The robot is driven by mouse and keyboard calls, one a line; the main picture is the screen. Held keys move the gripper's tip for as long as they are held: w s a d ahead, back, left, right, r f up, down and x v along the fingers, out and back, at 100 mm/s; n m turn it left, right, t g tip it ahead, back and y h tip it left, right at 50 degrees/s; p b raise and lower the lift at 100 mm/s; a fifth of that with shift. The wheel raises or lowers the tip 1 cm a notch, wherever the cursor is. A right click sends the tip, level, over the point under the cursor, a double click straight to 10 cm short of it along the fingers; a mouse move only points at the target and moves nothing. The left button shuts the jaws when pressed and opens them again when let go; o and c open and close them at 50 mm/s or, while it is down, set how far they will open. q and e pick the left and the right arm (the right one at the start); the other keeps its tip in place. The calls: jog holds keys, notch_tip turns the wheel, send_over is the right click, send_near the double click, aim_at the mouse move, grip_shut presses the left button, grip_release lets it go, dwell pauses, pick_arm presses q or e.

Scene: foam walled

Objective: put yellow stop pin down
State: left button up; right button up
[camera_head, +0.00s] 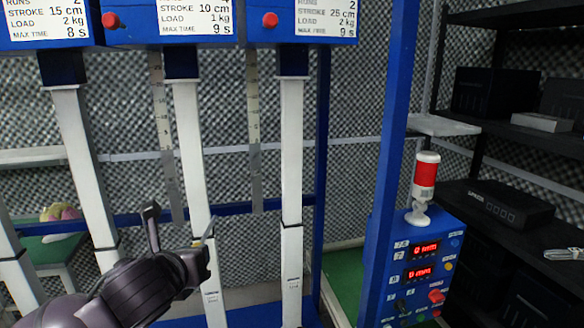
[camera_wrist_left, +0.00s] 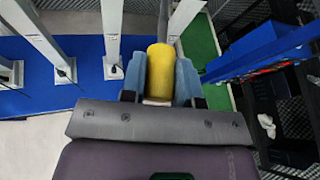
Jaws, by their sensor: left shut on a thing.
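The yellow stop pin (camera_wrist_left: 159,72) shows in the left wrist view as a thick yellow cylinder. It sits between the two blue finger pads of my left gripper (camera_wrist_left: 160,85), which is shut on it. In the head view my left gripper (camera_head: 180,228) comes in from the lower left, in front of the white posts. There I cannot clearly make out the pin. My right gripper is in neither view.
White posts (camera_head: 291,180) hang from blue boxes with stroke and load labels. A blue control box (camera_head: 425,265) with red displays and a red-and-white lamp (camera_head: 425,172) stands at the right. Black shelves (camera_head: 520,120) stand beyond it. A blue base (camera_wrist_left: 40,75) and a green strip (camera_wrist_left: 203,50) lie below.

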pick_arm(q)
jog(key=s+a+f, duration=0.1)
jog(key=s+f, duration=0.2)
jog(key=f, duration=0.3)
jog(key=s+a+f+y, duration=0.1)
jog(key=s+f, duration=0.2)
jog(key=f, duration=0.3)
jog(key=shift+a+f+n, duration=0.25)
jog(key=shift+a+n, duration=0.05)
jog(key=shift+n, duration=0.1)
jog(key=shift+s, duration=0.1)
